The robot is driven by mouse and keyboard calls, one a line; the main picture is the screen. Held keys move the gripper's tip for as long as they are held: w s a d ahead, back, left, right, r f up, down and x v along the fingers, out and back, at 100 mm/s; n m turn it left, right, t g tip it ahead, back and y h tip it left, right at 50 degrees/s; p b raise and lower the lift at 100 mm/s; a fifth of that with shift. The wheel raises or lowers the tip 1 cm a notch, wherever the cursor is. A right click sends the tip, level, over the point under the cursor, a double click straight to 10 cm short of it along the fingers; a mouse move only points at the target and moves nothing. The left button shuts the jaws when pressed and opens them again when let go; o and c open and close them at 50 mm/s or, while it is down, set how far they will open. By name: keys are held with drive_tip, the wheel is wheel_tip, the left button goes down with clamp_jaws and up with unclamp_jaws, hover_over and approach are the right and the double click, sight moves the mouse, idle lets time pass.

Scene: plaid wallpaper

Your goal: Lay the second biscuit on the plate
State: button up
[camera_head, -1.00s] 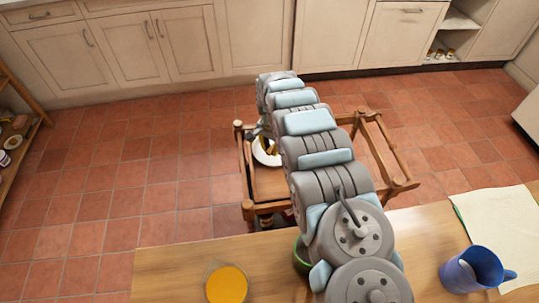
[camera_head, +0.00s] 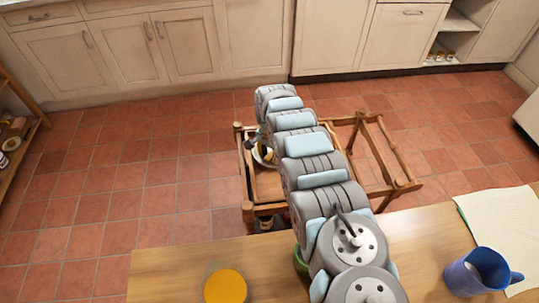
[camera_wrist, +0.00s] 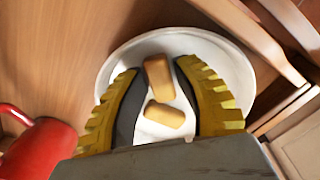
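Two golden-brown, block-shaped biscuits show in the wrist view, one (camera_wrist: 158,78) farther and one (camera_wrist: 165,115) nearer. Both appear to rest on the white plate (camera_wrist: 237,75), close together. My gripper (camera_wrist: 157,70) has its yellow ridged fingers apart, over the plate, on either side of the biscuits. The farther biscuit is close to the right finger; I cannot tell whether they touch. In the head view my arm hides most of the plate (camera_head: 259,158).
The plate stands on a wooden trolley (camera_head: 268,185) with raised rails. A red mug (camera_wrist: 42,150) is left of the plate. On the near counter (camera_head: 165,275) are an orange-topped container (camera_head: 225,287), a blue mug (camera_head: 478,272), a cloth (camera_head: 503,228) and a partly hidden green bowl.

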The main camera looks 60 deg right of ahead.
sight(269, 156)
drive_tip(key=shift+o, duration=0.5)
drive_tip(key=shift+r, duration=0.15)
wheel_tip(269, 156, up, 12)
drive_tip(key=p, duration=0.4)
idle(0.6)
